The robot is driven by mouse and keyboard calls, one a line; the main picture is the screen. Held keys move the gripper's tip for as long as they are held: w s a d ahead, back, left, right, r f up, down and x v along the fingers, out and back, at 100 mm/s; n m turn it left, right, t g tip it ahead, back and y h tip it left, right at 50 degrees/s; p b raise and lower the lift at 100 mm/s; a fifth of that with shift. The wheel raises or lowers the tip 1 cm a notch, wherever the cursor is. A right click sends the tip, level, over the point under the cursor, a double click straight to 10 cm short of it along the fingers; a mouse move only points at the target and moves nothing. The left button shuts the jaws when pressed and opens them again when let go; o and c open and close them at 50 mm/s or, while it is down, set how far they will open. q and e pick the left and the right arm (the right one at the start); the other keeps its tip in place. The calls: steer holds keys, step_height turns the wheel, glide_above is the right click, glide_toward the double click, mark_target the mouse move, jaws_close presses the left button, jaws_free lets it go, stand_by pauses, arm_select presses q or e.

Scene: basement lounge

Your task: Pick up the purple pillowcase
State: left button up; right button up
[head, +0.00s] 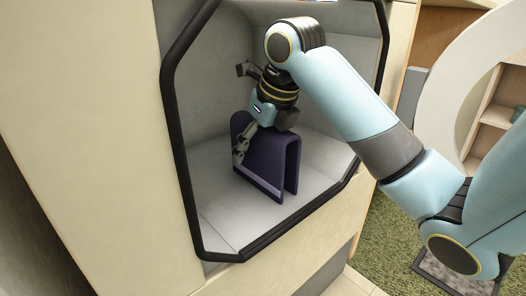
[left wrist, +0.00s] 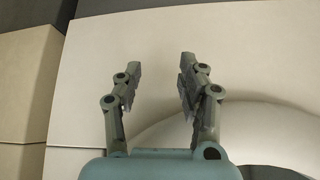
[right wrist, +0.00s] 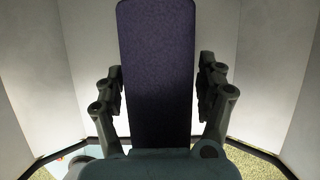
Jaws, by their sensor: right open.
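The purple pillowcase (head: 272,163) stands folded like an upside-down U on the grey floor of a black-rimmed recess. In the right wrist view the pillowcase (right wrist: 157,60) is a dark purple strip running between my right fingers. My right gripper (head: 254,143) reaches down over it in the head view, with one finger along its left face; the other finger is mostly hidden. In the right wrist view my right gripper (right wrist: 160,82) is open, with a narrow gap between each finger and the cloth. My left gripper (left wrist: 160,82) is open and empty, seen only in the left wrist view.
The recess's black rim (head: 176,130) and grey inner walls (head: 212,82) surround my right gripper closely. A cream panel (head: 105,110) lies left of it. A round white frame (head: 447,100) and green carpet (head: 385,235) are at right. Pale panels (left wrist: 240,60) face my left gripper.

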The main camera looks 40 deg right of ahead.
steer(key=shift+f, duration=0.15)
steer(key=c, duration=1.3)
